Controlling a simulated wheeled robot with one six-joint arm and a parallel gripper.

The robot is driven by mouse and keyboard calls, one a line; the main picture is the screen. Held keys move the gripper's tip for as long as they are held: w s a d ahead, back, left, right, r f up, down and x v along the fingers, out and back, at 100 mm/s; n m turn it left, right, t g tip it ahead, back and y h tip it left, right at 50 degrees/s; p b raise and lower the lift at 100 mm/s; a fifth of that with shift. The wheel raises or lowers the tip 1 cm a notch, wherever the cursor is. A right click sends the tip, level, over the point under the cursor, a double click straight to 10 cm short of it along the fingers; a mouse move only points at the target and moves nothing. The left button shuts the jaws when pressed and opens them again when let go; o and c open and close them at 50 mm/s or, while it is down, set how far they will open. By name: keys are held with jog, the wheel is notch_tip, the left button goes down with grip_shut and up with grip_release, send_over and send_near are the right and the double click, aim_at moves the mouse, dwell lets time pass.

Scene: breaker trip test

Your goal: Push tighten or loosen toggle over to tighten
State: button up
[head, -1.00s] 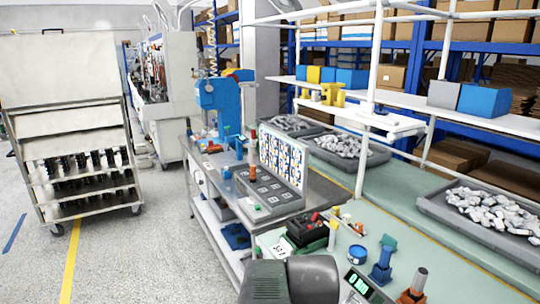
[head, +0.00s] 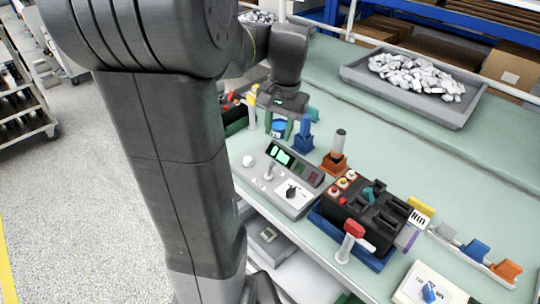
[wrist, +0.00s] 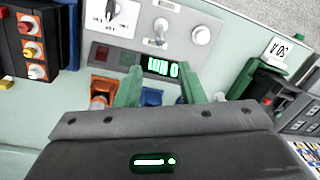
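A grey control box (head: 278,180) with a lit green display (head: 279,153) sits on the bench. A small metal toggle lever (head: 268,172) stands on its top, between a white round knob (head: 247,161) and a black rotary knob (head: 291,191) on a white plate. The wrist view shows the toggle lever (wrist: 160,29) beyond the display (wrist: 161,67); its labels are too small to read. My gripper (head: 287,130) is above the bench behind the box. Its green fingers (wrist: 160,88) are apart with nothing held, and the lever is clear of them.
A blue holder (head: 303,137) and an orange holder with a dark-topped tool (head: 335,160) stand close behind the box. A black block with red and yellow buttons (head: 365,210) stands to its right. A grey tray of metal parts (head: 410,88) lies farther back, with clear bench before it.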

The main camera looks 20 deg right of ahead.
aim_at(273, 163)
jog(key=f, duration=0.7)
jog(key=w+f, duration=0.1)
jog(key=f, duration=0.3)
jog(key=shift+a+f, duration=0.25)
jog(key=shift+a, duration=0.15)
jog(key=shift+s, duration=0.1)
jog(key=shift+c, duration=0.5)
grip_shut()
